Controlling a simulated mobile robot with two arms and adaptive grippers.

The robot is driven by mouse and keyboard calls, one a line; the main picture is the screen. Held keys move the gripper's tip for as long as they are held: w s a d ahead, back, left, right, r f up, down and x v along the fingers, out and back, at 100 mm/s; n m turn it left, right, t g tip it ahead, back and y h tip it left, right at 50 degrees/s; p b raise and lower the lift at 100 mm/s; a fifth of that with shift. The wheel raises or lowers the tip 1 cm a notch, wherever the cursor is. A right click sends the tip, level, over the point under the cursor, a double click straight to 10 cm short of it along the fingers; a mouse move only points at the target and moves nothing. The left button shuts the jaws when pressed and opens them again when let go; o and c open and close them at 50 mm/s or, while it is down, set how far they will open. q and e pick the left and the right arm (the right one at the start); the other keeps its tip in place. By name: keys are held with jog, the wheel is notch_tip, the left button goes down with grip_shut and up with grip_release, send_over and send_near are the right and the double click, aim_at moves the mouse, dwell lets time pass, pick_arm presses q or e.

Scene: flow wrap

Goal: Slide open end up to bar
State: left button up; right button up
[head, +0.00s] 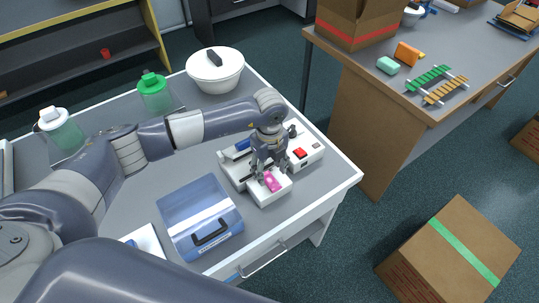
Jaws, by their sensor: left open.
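A small pink packet (272,182) lies on the white front platform (272,197) of a white tabletop machine (314,157). My left gripper (267,176) points down right over the packet, its fingers open around or just above it; I cannot tell whether they touch it. The fingers hide the back part of the packet, so its open end cannot be made out. The machine's bar is mostly hidden behind my gripper; a blue part (238,147) shows to its left. My right gripper is not in view.
A blue clear-lidded box (200,217) stands left of the machine. A red button (300,153) is on the machine. The table's right edge is close.

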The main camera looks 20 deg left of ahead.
aim_at(269, 179)
pick_arm(q)
notch_tip(269, 179, down, 4)
jog(key=shift+r+p, duration=0.25)
jog(key=shift+p, duration=0.05)
jog(key=shift+f, duration=0.4)
jog(key=c, duration=0.9)
jog(key=shift+c, duration=1.1)
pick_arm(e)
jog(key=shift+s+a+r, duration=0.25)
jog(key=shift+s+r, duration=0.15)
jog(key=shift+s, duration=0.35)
